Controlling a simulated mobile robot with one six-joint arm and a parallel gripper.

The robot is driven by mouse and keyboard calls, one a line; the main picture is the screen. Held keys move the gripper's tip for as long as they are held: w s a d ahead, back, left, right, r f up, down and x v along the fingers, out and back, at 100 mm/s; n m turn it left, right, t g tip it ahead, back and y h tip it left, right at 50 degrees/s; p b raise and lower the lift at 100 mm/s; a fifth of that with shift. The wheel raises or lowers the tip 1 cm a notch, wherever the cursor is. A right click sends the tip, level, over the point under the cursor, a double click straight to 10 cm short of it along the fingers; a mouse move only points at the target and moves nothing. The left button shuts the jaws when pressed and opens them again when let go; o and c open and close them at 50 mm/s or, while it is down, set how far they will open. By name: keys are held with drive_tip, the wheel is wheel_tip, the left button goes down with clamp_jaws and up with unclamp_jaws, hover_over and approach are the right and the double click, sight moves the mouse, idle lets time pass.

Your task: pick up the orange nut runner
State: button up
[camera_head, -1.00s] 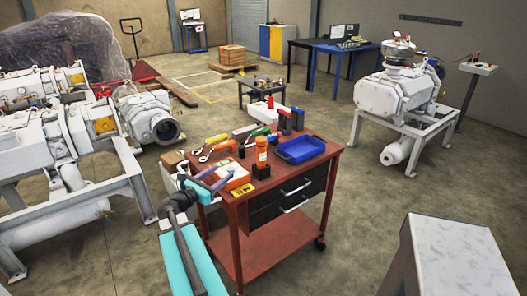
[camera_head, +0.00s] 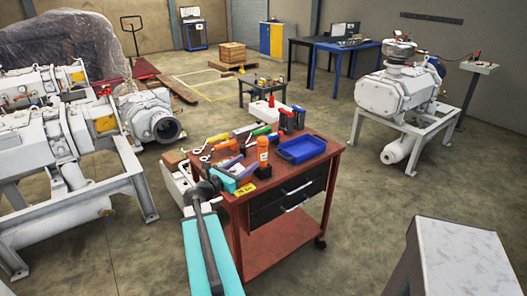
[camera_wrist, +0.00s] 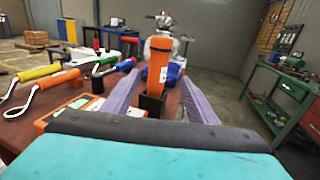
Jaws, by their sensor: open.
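An upright orange tool (camera_head: 263,150), which looks like the nut runner, stands in a black holder (camera_head: 263,171) on the red cart. It also shows in the wrist view (camera_wrist: 158,62), with the black holder (camera_wrist: 152,104) below it. My gripper (camera_head: 241,169) is open and low over the cart top, just left of the holder. In the wrist view its two purple fingers (camera_wrist: 163,80) point toward the tool, one on each side in the picture. Nothing is held. The depth left between fingertips and tool is hard to tell.
An orange-and-white box (camera_wrist: 62,113) lies beside and partly under my gripper. A blue tray (camera_head: 302,148) is right of the holder. A white pump (camera_head: 395,92) stands beyond the cart.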

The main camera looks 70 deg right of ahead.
sight(260, 154)
drive_tip(key=shift+p+x, duration=0.6)
drive_tip(key=shift+x, duration=2.5)
drive_tip(key=shift+p+x, duration=0.45)
drive_tip(key=shift+x, duration=0.3)
drive_tip(key=shift+p+x, duration=0.7)
drive_tip(key=shift+x, duration=1.15)
drive_tip(key=shift+f, duration=0.15)
drive_tip(key=shift+w, duration=0.1)
